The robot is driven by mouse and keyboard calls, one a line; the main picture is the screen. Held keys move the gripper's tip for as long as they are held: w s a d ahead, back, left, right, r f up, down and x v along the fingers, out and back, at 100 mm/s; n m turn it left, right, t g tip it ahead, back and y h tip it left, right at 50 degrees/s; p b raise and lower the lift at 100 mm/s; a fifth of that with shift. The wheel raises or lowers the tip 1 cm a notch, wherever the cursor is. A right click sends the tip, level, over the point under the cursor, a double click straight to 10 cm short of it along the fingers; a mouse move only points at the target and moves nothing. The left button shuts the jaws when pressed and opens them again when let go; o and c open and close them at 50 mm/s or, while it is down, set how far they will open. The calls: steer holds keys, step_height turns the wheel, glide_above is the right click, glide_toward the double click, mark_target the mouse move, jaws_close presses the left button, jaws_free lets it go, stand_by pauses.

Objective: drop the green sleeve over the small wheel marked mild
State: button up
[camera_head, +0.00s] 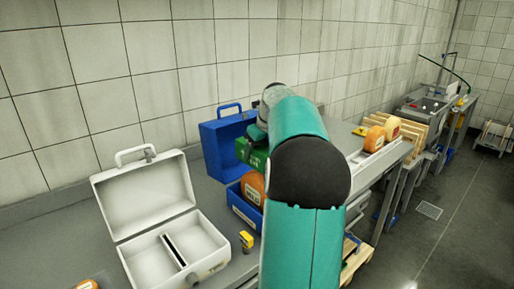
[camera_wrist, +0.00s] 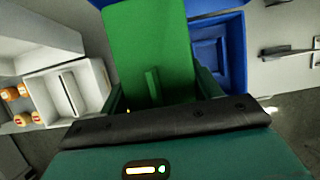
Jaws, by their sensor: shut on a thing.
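My gripper (camera_wrist: 160,88) is shut on the green sleeve (camera_wrist: 150,35), which fills the upper middle of the wrist view. In the head view the green sleeve (camera_head: 250,156) shows left of my teal arm, in front of the blue case's raised lid (camera_head: 217,146) and above an orange cheese wheel (camera_head: 253,186). That wheel sits at the open blue case's base (camera_head: 245,212), partly hidden by my arm. I cannot read a mild mark on any wheel. Several small orange wheels (camera_wrist: 16,94) show at the left edge of the wrist view.
An open white case (camera_head: 203,248) with a divider stands on the left of the grey bench, also seen in the wrist view (camera_wrist: 94,84). A small yellow object (camera_head: 246,240) stands beside it. Two wheels (camera_head: 374,139) and a wooden rack (camera_head: 410,128) are further right.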

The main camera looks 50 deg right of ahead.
mark_target(258, 176)
steer(key=shift+f, duration=4.6)
steer(key=shift+f, duration=0.45)
steer(key=o, duration=1)
steer(key=shift+c, duration=0.2)
steer(key=v, duration=1.4)
